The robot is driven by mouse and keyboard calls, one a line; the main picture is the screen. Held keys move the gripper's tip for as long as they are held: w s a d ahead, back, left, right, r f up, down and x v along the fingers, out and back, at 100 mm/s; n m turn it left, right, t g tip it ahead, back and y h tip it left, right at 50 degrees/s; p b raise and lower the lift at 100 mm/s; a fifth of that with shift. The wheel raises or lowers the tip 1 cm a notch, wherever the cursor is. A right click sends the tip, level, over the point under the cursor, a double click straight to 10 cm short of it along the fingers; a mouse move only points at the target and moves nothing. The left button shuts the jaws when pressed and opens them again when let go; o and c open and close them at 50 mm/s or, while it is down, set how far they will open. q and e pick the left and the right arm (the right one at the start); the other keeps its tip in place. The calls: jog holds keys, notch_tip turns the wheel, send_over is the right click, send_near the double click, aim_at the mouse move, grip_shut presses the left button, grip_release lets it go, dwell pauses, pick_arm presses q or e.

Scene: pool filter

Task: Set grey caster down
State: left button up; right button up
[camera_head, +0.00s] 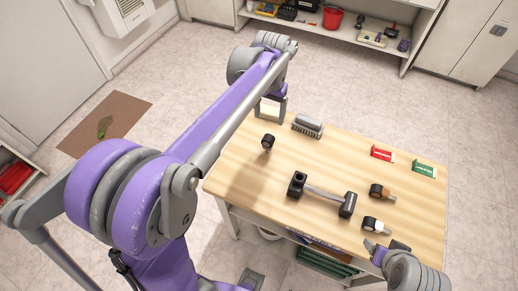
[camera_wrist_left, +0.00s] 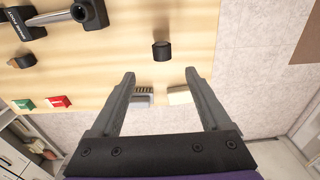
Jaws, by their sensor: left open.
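The grey caster (camera_head: 268,142), a small piece with a dark round wheel, stands on the wooden tabletop near its left edge. It also shows in the left wrist view (camera_wrist_left: 161,51), just beyond the fingertips and roughly centred between them. My left gripper (camera_head: 271,112) is open, its two fingers wide apart, with nothing held between them. The left wrist view also shows it (camera_wrist_left: 160,73), with a visible gap to the caster. My right gripper (camera_head: 386,247) is at the table's front right corner. Its finger gap is unclear.
A grey brush (camera_head: 308,125) and a pale block (camera_wrist_left: 180,95) lie near the far edge. A brown caster (camera_head: 376,190), a white caster (camera_head: 371,223), a red card (camera_head: 382,153) and a green card (camera_head: 424,169) are to the right.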

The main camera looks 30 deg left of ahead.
pick_arm(q)
jog(key=s+d+f+t, duration=0.2)
jog(key=s+f, duration=0.1)
jog(key=s, duration=0.7)
jog(key=s+d+f+t, duration=0.3)
jog(key=s, duration=0.7)
jog(key=shift+s+f+m, duration=0.2)
jog(key=shift+s+m, duration=0.1)
jog(key=shift+s, duration=0.05)
